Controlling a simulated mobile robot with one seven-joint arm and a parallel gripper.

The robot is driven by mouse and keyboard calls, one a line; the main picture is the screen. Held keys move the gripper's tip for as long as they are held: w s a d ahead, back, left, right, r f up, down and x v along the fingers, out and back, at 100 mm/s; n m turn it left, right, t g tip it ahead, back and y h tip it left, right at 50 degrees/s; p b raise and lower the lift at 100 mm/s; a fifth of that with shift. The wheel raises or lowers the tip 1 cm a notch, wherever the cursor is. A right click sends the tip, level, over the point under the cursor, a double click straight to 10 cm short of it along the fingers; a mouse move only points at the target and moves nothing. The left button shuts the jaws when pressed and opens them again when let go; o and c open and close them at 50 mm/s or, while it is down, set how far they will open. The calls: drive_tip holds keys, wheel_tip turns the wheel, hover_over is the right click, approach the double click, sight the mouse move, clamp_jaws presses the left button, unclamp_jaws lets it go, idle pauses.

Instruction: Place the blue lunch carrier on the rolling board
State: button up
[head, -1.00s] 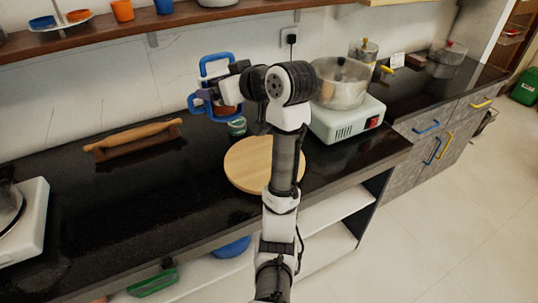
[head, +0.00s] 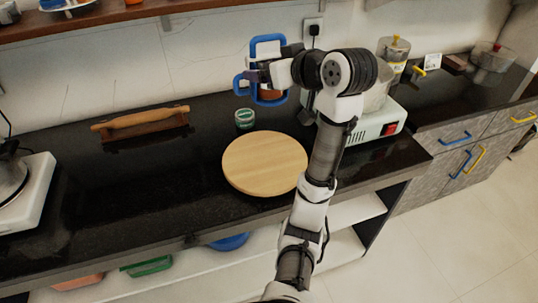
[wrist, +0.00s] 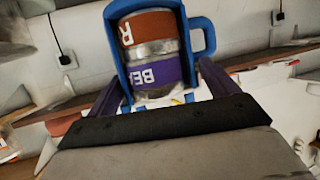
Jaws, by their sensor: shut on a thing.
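The blue lunch carrier (head: 268,48) has a blue frame and handle. In the wrist view the carrier (wrist: 152,47) shows an orange-brown tier above a purple tier with white letters. My gripper (head: 272,74) is shut on it and holds it above the back of the counter, near the wall. My gripper and arm hide part of the carrier in the head view. The rolling board (head: 264,163) is a round, light wooden disc lying flat on the black counter, in front of and below the carrier. Its top is bare.
A small green-lidded jar (head: 244,118) stands behind the board. A rolling pin on a stand (head: 142,125) lies to the left. The counter left of the board is clear.

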wheel_tip(320, 180, down, 20)
drive_tip(key=shift+d+r+p, duration=0.1)
drive_tip(key=shift+p, duration=0.8)
drive_tip(key=o, duration=1.1)
drive_tip(key=shift+f, duration=0.25)
drive_tip(key=shift+o, duration=1.1)
drive_tip(key=shift+r, duration=0.1)
